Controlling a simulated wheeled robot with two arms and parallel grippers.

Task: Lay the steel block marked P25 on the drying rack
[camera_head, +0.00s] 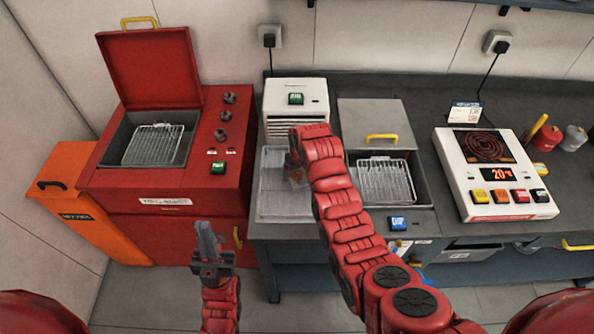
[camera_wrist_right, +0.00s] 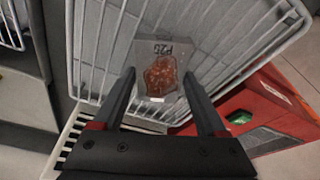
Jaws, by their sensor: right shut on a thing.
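The steel block marked P25 (camera_wrist_right: 160,70) is a grey plate with a rusty brown patch, seen in the right wrist view between my right gripper's fingers. My right gripper (camera_wrist_right: 160,82) is shut on it. In the head view this gripper (camera_head: 294,168) is over the white wire drying rack (camera_head: 285,207), and only a small brownish bit of the block shows. The rack's wires (camera_wrist_right: 103,50) are behind the block; I cannot tell whether it touches them. My left gripper (camera_head: 207,240) hangs apart, in front of the red cabinet, and its jaw gap is not clear.
A white unit with a green button (camera_head: 295,98) stands behind the rack. Left is a red machine (camera_head: 225,120) with its lid up and a wire basket (camera_head: 153,145). Right are a lidded steel bath with another basket (camera_head: 385,182) and a hotplate (camera_head: 495,175).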

